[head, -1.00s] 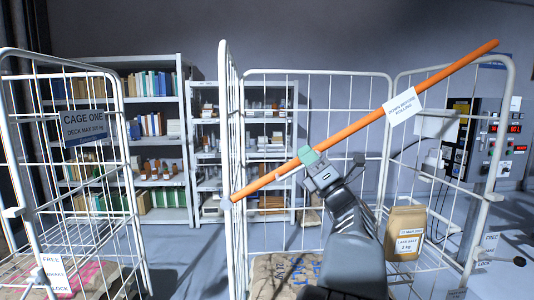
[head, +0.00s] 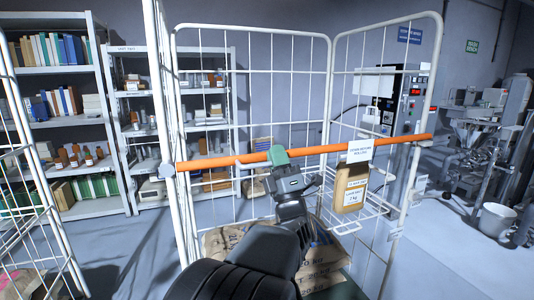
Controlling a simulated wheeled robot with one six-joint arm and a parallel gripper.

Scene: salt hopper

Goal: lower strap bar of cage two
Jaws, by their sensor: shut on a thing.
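The orange strap bar (head: 220,160) runs nearly level across the front of the white wire cage (head: 252,30), its right end slightly higher. Its left end meets a grey fitting (head: 167,170) on the left post. Its right end (head: 425,138) crosses the right post; I cannot tell whether it sits in a catch. A white tag (head: 360,151), which reads in part "before rolling", hangs near the right end. My arm hides part of the cage floor.
A paper salt bag (head: 351,188) stands by a wire shelf (head: 350,218) at the cage's right side. Sacks (head: 225,242) lie on the cage floor. Another cage (head: 30,215) stands at left, before shelving (head: 90,120). A control panel (head: 413,100) and machinery (head: 475,150) stand at right.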

